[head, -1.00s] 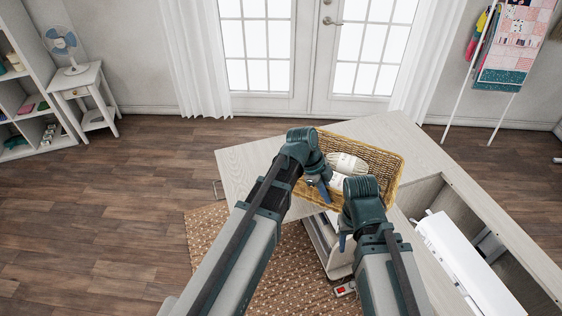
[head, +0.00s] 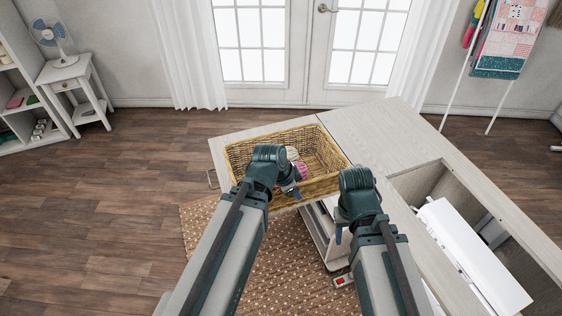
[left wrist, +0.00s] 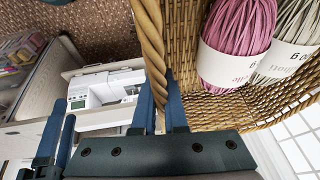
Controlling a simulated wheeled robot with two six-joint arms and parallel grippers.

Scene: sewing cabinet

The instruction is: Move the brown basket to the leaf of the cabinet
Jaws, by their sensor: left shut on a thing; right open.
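The brown wicker basket (head: 318,140) is over the pale leaf (head: 216,158) at the left of the cabinet (head: 385,125) in the head view. It holds pink and pale yarn. My left gripper (head: 296,192) is at its near wall. In the left wrist view my left gripper (left wrist: 161,105) is shut on the basket's woven rim (left wrist: 150,35), one finger on each side. I cannot tell whether the basket rests on the leaf or hangs just above it. My right gripper (head: 342,236) is open and empty, right of the basket near the cabinet's front.
The cabinet has a recess on the right with a white object (head: 470,255) in it. A spotted brown rug (head: 250,262) lies in front. A small item with a red part (head: 342,280) is by the cabinet's foot. A side table with a fan (head: 62,62) stands far left.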

